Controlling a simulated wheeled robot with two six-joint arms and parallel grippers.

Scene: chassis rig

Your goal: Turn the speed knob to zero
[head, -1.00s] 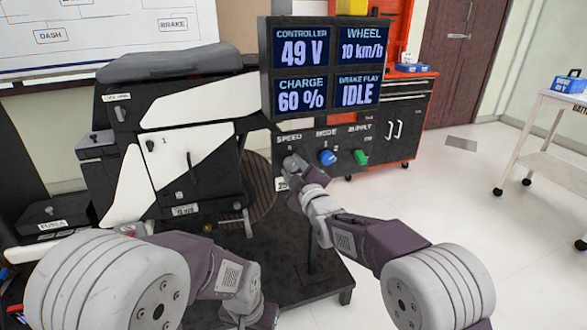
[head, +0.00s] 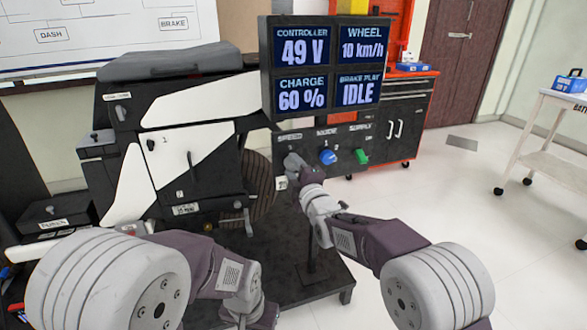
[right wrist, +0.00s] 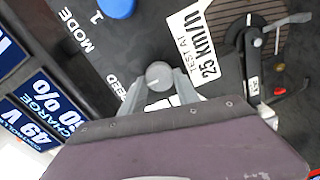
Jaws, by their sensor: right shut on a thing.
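The speed knob (right wrist: 159,75) is a round grey knob on the dark control panel, below the SPEED label. My right gripper (right wrist: 160,88) is shut on it, with one finger on each side. The display (head: 320,68) reads WHEEL 10 km/h, CONTROLLER 49 V, CHARGE 60 % and BRAKE PLAY IDLE. My left arm reaches the bottom edge of the head view; its fingers are out of frame.
The blue mode knob (head: 327,157) and green supply knob (head: 361,156) sit just right of the speed knob. A white "TEST AT 25 km/h" label (right wrist: 197,45) is beside it. The black and white chassis rig (head: 180,150) stands at left. Open floor lies right.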

